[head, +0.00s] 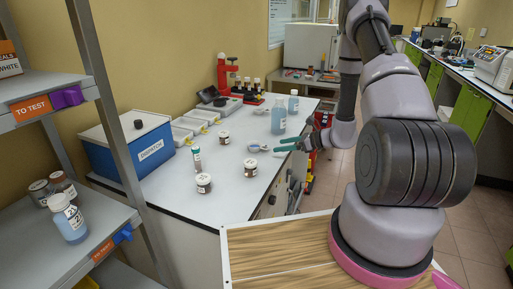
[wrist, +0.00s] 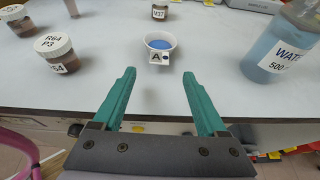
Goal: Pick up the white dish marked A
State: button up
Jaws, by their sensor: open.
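The white dish (wrist: 160,43) marked A is a small round bowl with blue contents and a tag on its front. It stands upright on the white bench, ahead of my gripper (wrist: 156,100) in the wrist view, roughly in line with the gap between the fingers. In the head view the dish (head: 253,148) sits near the right edge of the bench, just left of the teal fingertips of my gripper (head: 277,144). My gripper is open and empty, apart from the dish.
A water bottle (wrist: 288,42) stands right of the dish, a small jar (wrist: 160,11) behind it. A jar marked R64 P3 (wrist: 57,54) and other jars stand left. The bench (head: 225,205) is clear towards its front. A blue box (head: 128,160) stands at its left.

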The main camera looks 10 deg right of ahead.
aim_at(268, 147)
jog(key=x, duration=0.7)
jog(key=shift+a, duration=0.1)
grip_shut()
